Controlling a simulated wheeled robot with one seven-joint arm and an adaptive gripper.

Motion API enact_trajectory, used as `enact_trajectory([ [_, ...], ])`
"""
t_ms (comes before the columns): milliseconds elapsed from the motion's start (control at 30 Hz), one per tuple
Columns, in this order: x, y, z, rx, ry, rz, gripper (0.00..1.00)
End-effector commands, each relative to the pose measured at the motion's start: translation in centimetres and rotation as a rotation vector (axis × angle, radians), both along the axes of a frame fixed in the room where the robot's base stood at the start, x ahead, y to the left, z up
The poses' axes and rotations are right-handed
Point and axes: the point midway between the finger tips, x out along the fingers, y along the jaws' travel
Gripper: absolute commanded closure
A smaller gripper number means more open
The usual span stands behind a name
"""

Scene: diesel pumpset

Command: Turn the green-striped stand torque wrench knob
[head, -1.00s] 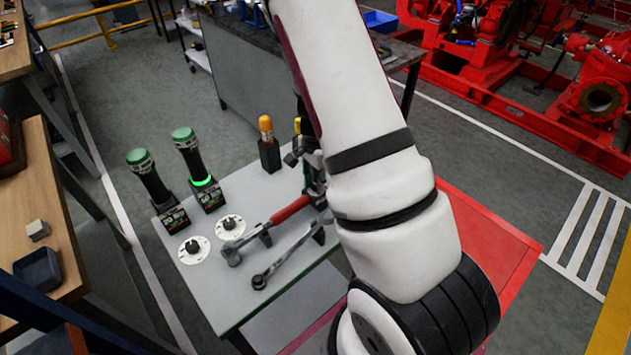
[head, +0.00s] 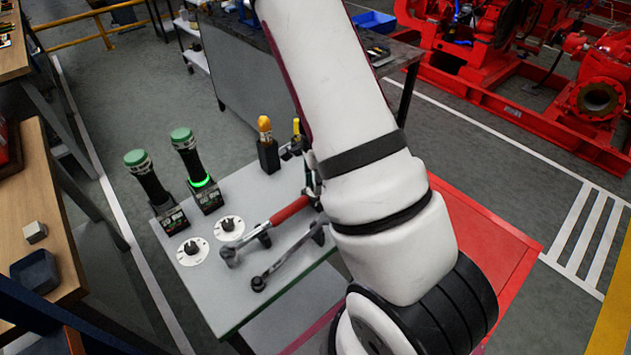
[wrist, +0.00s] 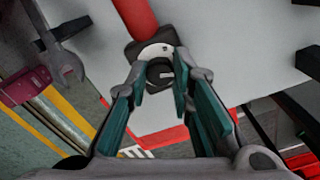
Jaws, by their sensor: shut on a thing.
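A torque wrench (head: 270,224) with a red handle lies in black holders on the grey table. In the wrist view, its red handle (wrist: 136,17) runs to a black end block with a pale ring. A dark round knob (wrist: 159,71) sits in that ring. My gripper (wrist: 163,86) has its teal-padded fingers on either side of the knob and is shut on it. In the head view, my arm hides the handle's end and most of my gripper. I cannot make out a green stripe on the stand.
A grey wrench (head: 290,257) lies beside the torque wrench. Two black tools with green caps (head: 146,182) (head: 193,158) stand at the table's left, near two white dials (head: 193,251) (head: 229,227). An orange-topped tool (head: 266,145) stands behind. A red cart top (head: 480,240) is at right.

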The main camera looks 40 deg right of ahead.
Motion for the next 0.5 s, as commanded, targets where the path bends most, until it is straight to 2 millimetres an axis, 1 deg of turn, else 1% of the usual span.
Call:
enact_trajectory([
  [133,0.01,0.00,0.02,0.000,0.000,0.001,1.00],
  [167,0.01,0.00,0.02,0.000,0.000,0.001,0.77],
  [200,0.01,0.00,0.01,0.000,0.000,0.001,0.68],
  [233,0.01,0.00,0.01,0.000,0.000,0.001,0.61],
  [267,0.01,0.00,0.01,0.000,0.000,0.001,0.58],
  [500,0.01,0.00,0.01,0.000,0.000,0.002,0.58],
])
